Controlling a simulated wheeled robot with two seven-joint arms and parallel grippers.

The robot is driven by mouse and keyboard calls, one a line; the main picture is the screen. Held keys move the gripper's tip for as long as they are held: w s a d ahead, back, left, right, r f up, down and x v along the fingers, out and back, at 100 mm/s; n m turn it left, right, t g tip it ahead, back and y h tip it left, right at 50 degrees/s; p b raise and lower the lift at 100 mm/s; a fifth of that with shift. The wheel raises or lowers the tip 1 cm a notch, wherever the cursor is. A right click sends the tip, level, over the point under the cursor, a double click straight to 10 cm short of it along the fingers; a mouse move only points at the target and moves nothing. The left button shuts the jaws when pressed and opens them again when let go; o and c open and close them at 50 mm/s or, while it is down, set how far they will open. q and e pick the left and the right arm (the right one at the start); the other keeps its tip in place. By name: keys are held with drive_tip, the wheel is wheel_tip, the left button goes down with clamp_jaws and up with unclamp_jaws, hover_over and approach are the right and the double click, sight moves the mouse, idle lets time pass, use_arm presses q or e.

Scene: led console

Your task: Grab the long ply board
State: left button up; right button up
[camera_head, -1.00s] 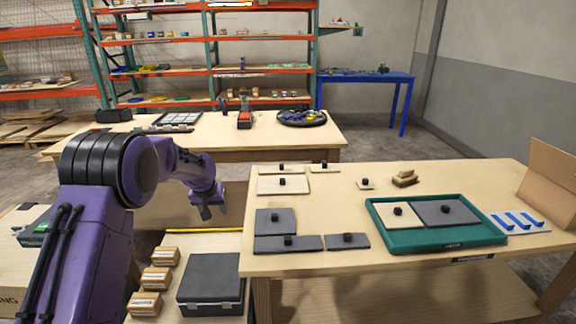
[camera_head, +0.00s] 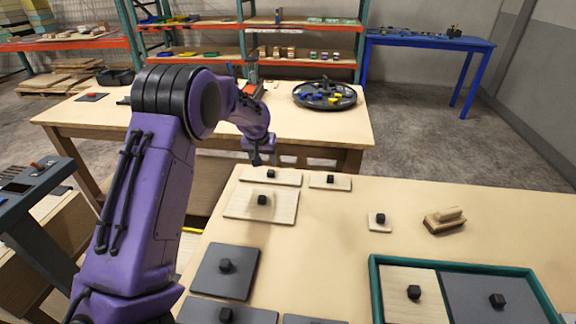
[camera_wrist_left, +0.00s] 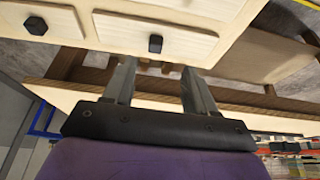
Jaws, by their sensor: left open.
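The long ply board (camera_head: 285,179) is a thin pale strip with a black knob (camera_head: 271,174), lying flat at the far left edge of the near table (camera_head: 330,240). It also shows in the left wrist view (camera_wrist_left: 185,46), its knob in line with the gap between the fingers. My left gripper (camera_head: 257,158) hangs just beyond the board's far edge in the head view. In the left wrist view my left gripper (camera_wrist_left: 157,68) is open, with nothing between its fingers. My right gripper is out of view.
A small ply board (camera_head: 335,184) lies to the right of the long one, and a larger ply board (camera_head: 240,204) lies nearer. Grey boards (camera_head: 225,271) and a green tray (camera_head: 374,285) are closer still. A back table (camera_head: 210,120) holds a round black tray (camera_head: 325,95).

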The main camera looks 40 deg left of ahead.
sight(270, 171)
use_arm(q)
drive_tip(key=x, duration=0.3)
drive_tip(key=w+p+x, duration=0.1)
drive_tip(key=x, duration=0.3)
drive_tip(key=p+x, duration=0.1)
drive_tip(key=x, duration=0.2)
drive_tip(key=shift+w+r, duration=0.15)
drive_tip(key=shift+w, duration=0.15)
drive_tip(key=shift+w+a+f, duration=0.1)
drive_tip(key=shift+a+f, duration=0.05)
drive_tip(key=shift+f, duration=0.1)
drive_tip(key=shift+r, duration=0.1)
clamp_jaws()
